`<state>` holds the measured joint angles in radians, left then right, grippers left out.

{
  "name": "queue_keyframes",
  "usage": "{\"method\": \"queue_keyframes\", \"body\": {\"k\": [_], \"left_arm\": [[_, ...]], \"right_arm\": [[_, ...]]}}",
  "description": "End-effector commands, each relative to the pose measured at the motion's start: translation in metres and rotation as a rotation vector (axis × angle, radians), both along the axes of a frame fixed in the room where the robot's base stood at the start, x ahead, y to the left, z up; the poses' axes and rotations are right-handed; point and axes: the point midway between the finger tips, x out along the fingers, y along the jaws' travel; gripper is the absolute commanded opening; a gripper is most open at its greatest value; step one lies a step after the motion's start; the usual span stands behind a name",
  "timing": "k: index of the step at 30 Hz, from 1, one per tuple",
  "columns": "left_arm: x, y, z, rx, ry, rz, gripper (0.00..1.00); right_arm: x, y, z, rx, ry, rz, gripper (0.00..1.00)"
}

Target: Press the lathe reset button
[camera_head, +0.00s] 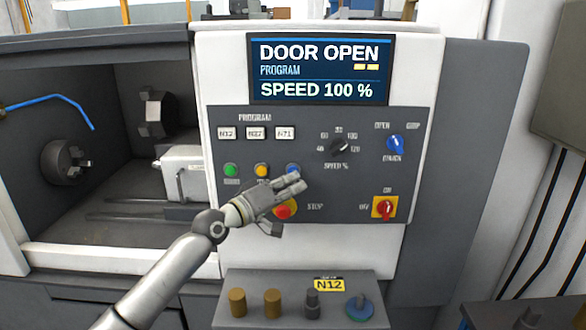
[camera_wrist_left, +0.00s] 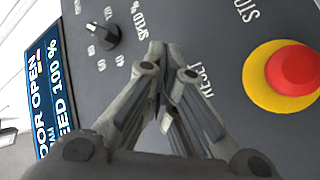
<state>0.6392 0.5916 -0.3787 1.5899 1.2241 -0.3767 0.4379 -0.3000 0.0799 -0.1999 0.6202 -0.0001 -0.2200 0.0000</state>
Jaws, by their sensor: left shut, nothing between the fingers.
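The lathe control panel (camera_head: 320,230) is a dark grey plate on a white front. A row of round buttons shows green (camera_head: 231,170), yellow (camera_head: 261,170) and blue (camera_head: 293,169). The word RESET is printed beside my fingers in the left wrist view, and the button by it is hidden behind them there. My left gripper (camera_head: 297,182) is shut and empty, its tips just below the blue button in the head view. In the left wrist view its fingers (camera_wrist_left: 168,60) point at the panel. I cannot tell whether they touch it. My right gripper is out of view.
The red stop button on yellow (camera_wrist_left: 292,72) is close to my gripper. A speed knob (camera_head: 338,146), blue knob (camera_head: 395,144) and red switch (camera_head: 384,207) are on the panel. The screen (camera_head: 320,70) reads DOOR OPEN. A ledge (camera_head: 240,284) below holds several parts.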

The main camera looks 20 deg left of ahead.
Motion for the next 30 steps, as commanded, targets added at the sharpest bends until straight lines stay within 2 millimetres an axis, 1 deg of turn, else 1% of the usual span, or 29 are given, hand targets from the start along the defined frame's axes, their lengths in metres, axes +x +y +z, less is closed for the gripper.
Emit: {"method": "queue_keyframes", "body": {"k": [8, 11, 15, 21, 25, 30], "left_arm": [[-0.001, 0.000, 0.000, 0.000, 0.000, 0.000, 0.00], [-0.006, -0.002, 0.002, -0.001, 0.003, -0.001, 0.00], [-0.020, -0.006, 0.003, 0.000, 0.004, -0.001, 0.00], [-0.038, -0.011, 0.003, -0.001, 0.003, -0.001, 0.00], [-0.046, -0.013, 0.001, -0.001, 0.002, 0.000, 0.00], [-0.048, -0.014, -0.001, -0.001, 0.000, 0.001, 0.00]], "right_arm": [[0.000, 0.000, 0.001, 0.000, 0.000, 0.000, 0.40], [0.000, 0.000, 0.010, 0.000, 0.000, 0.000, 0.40], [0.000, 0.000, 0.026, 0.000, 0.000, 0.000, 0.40], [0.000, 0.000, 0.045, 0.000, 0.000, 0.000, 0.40], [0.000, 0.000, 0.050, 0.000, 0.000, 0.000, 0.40], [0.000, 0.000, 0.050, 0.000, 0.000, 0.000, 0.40]]}}
